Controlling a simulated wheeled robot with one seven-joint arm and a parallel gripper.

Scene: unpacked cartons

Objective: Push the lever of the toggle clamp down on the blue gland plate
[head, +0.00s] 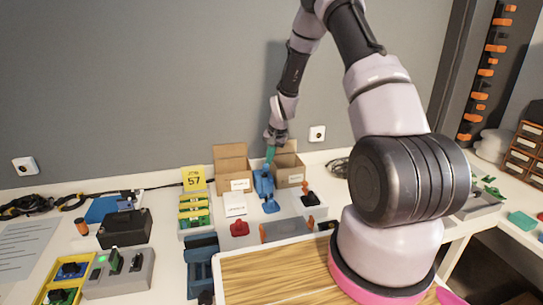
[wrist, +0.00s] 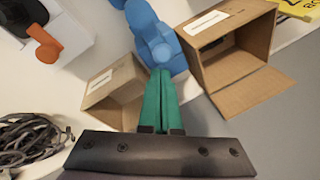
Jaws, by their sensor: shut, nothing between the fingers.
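A blue upright device (head: 263,184) stands on the white bench, with a flat blue piece (head: 270,207) at its front. I take it for the toggle clamp on the blue gland plate, but its lever and plate are not clearly separable. It also shows in the wrist view (wrist: 155,42), at top centre. My gripper (head: 269,163) points down from above at the top of the blue device. Its green fingers (wrist: 160,76) are together with nothing between them. Their tips overlap the blue part in the wrist view; whether they touch it I cannot tell.
Open cartons stand behind left (head: 231,165) and right (head: 287,168) of the blue device, close to my gripper. An orange-handled black device (head: 309,195) stands to the right. A red piece (head: 239,229) lies front left.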

